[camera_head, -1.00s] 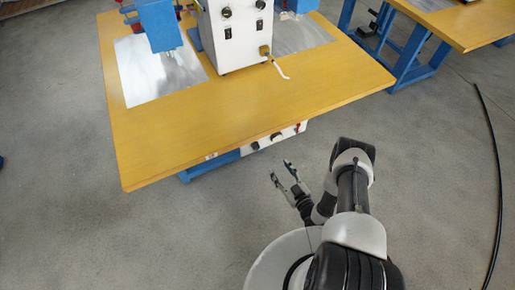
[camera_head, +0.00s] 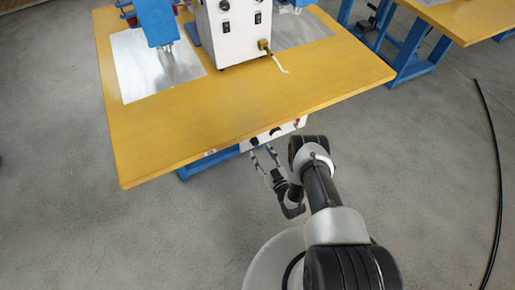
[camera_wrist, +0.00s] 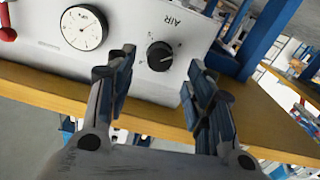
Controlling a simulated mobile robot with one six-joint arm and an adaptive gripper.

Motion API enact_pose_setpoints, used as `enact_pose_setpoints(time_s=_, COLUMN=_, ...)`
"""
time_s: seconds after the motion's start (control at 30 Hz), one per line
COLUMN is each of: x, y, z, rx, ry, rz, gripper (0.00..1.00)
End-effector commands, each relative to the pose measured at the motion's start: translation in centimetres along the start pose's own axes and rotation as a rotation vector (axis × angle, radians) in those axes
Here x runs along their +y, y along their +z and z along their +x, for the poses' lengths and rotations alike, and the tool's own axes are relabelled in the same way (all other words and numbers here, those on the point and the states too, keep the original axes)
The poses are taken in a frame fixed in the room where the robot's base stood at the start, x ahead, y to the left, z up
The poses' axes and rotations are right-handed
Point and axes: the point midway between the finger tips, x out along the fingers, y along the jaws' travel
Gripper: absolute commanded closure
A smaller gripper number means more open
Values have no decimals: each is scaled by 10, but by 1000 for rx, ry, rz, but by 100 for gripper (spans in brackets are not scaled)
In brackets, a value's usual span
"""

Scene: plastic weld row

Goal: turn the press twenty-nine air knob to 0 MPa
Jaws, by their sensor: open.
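The black air knob (camera_wrist: 160,56) is on a white panel marked AIR in the wrist view. A round white pressure gauge (camera_wrist: 84,27) is beside it on the left; its reading is too small to tell. My gripper (camera_wrist: 158,77) is open, with one finger on each side of the knob in the picture and nothing between them. I cannot tell whether the fingers reach the knob. In the head view my gripper (camera_head: 262,155) is at the white control panel (camera_head: 283,134) under the table's front edge.
The yellow table (camera_head: 210,115) overhangs the panel. A white machine box (camera_head: 231,30) and blue press head (camera_head: 156,20) stand on it. A red lever (camera_wrist: 7,22) is left of the gauge. A black cable (camera_head: 495,170) lies on the clear floor at right.

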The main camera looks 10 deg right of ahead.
Motion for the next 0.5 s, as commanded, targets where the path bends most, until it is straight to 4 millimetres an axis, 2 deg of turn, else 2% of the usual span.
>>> enact_pose_setpoints(time_s=0.03, x=-1, y=1, z=11, rx=5, ry=-3, rz=-1, gripper=51)
enact_pose_setpoints(time_s=0.2, x=0, y=1, z=34, rx=1, ry=-1, rz=0, gripper=51)
enact_pose_setpoints(time_s=0.5, x=0, y=0, z=46, rx=0, ry=0, rz=1, gripper=51)
